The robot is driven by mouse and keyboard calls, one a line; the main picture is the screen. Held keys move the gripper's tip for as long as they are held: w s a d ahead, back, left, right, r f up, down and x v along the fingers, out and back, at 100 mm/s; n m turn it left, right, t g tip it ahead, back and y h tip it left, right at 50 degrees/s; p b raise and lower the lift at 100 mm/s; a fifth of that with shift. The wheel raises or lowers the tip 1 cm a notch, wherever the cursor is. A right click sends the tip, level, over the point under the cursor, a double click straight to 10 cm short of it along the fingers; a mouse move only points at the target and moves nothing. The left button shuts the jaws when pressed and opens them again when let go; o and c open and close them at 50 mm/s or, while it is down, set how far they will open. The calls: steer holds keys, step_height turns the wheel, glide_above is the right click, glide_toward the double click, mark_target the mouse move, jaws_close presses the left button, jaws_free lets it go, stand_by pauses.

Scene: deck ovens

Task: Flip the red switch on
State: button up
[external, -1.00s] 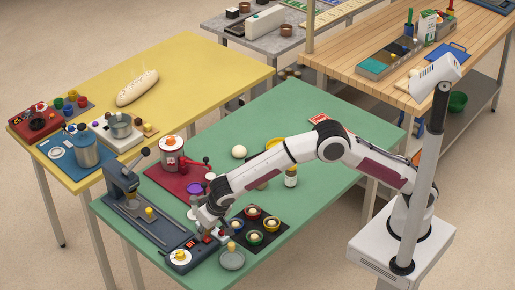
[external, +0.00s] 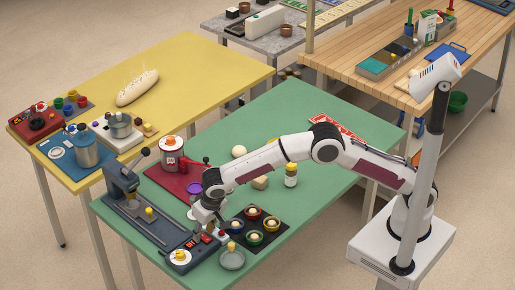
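A dark blue machine (external: 166,231) stands along the near left edge of the green table. At its near right end is a small panel with red parts (external: 191,242), which I take for the red switch. It is tiny here, and I cannot tell which way it is set. My gripper (external: 206,226) points down just above and right of this panel, very close to it. Whether it touches is not clear. The fingers are small and partly merge with the dark panel, so their opening cannot be made out.
A dark tray (external: 276,227) with several small coloured cups lies right of my gripper. A grey round dish (external: 232,260) is in front.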

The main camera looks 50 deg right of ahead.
mark_target(231, 246)
steer(key=shift+r, duration=0.2)
steer(key=shift+s+r, duration=0.2)
steer(key=shift+r, duration=0.3)
steer(key=shift+v, duration=0.9)
steer(key=shift+s+f, duration=0.1)
steer(key=shift+s, duration=5.85)
